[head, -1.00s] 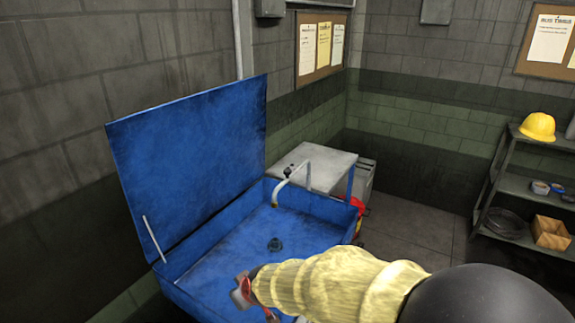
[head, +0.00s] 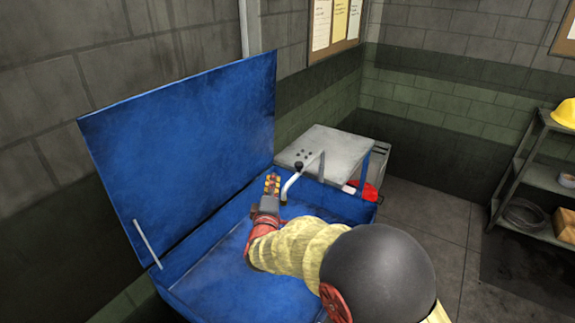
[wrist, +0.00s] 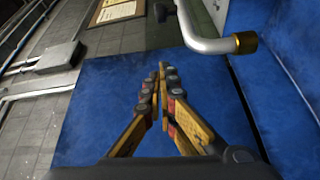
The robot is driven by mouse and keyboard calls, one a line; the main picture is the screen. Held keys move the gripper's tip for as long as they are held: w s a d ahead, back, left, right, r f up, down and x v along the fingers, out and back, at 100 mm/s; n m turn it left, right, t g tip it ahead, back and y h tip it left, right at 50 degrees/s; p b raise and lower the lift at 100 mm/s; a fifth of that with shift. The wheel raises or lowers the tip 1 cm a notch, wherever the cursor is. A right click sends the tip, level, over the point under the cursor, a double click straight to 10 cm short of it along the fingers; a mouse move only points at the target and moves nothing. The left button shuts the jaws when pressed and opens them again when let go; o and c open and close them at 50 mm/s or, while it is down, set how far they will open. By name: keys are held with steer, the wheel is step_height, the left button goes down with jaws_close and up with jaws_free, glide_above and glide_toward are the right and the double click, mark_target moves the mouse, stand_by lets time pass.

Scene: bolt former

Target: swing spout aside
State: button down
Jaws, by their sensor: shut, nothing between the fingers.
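The spout is a bent pale metal pipe (head: 291,185) at the back of a blue open-lidded basin (head: 215,268). In the wrist view the spout (wrist: 207,45) crosses the upper right and ends in a brass tip (wrist: 245,42). My gripper (head: 272,180) is just left of the spout in the head view, above the basin. In the wrist view my gripper (wrist: 162,70) has its fingertips together, with nothing between them, left of and apart from the brass tip. My arm hides part of the basin.
The raised blue lid (head: 185,150) stands behind the basin on the left, with a thin stay rod (head: 147,243). A grey box-like top (head: 325,150) is behind the spout. A shelf (head: 540,175) stands at the far right, with open floor before it.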

stand_by(0.4)
steer(key=w+d+b, duration=0.4)
steer(key=w, duration=0.4)
steer(key=shift+d+b, duration=0.15)
steer(key=shift+b, duration=0.25)
stand_by(0.4)
